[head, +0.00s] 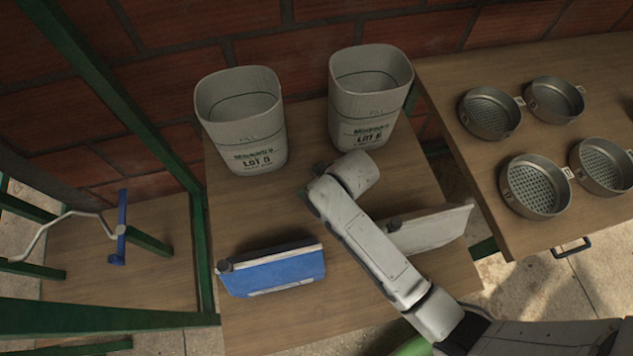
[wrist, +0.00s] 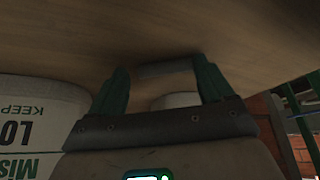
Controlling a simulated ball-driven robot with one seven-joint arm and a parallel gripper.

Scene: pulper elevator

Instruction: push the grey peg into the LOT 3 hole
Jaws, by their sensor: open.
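I cannot tell which is the task's peg, and no LOT 3 hole or label can be read. My arm crosses above the table between the boards and hides its own fingers there. In the wrist view my gripper (wrist: 160,66) is open, its two dark green fingers apart. A grey bar (wrist: 165,68) shows between the fingertips; I cannot tell what it is.
Two pale bins, left (head: 240,125) and right (head: 368,100), with LOT labels stand at the back of the wooden table (head: 245,215). Several metal sieves (head: 535,187) sit on the right-hand table. A green frame (head: 199,245) stands at the left. The table's left middle is clear.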

